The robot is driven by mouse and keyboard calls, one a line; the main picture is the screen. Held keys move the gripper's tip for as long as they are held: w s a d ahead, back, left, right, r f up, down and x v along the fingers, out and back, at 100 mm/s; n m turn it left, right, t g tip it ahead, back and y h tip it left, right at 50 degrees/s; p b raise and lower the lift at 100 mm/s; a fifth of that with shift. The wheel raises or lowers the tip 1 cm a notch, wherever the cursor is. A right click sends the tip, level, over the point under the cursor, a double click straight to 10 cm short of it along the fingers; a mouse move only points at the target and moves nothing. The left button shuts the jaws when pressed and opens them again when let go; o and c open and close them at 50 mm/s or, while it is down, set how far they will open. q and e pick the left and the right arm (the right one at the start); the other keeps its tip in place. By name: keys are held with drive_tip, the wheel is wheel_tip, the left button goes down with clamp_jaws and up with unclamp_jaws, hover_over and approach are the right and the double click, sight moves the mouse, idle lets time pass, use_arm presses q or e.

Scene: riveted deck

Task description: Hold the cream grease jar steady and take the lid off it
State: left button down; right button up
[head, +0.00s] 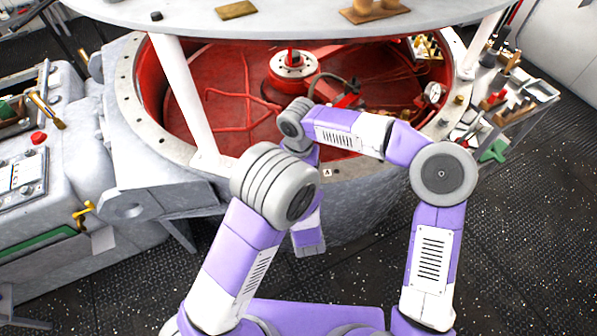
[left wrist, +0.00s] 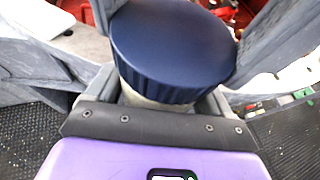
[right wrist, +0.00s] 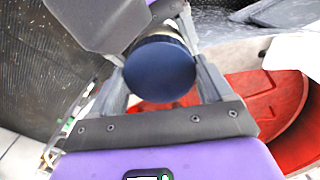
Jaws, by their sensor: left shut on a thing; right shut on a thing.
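The cream grease jar (left wrist: 150,101) is mostly hidden under its dark blue ribbed lid (left wrist: 172,48) in the left wrist view. My left gripper (left wrist: 158,92) is shut on the jar's body, with a finger on each side below the lid. In the right wrist view the round top of the lid (right wrist: 160,70) faces the camera. My right gripper (right wrist: 161,75) is shut on the lid, with a finger on each side. The lid sits over the jar; I cannot tell whether it is loose. In the head view my arms hide jar and lid.
A round grey housing with a red interior (head: 225,105) stands ahead, under a pale round top (head: 300,18) on white posts. A grey machine (head: 60,165) is at left, and a tool cart (head: 500,100) at right. Dark deck (head: 520,230) is clear at lower right.

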drive_tip(key=n, duration=1.1)
drive_tip(key=shift+d, duration=0.15)
drive_tip(key=o, duration=1)
drive_tip(key=shift+o, duration=0.4)
drive_tip(key=shift+a, duration=0.2)
drive_tip(key=shift+r, duration=0.1)
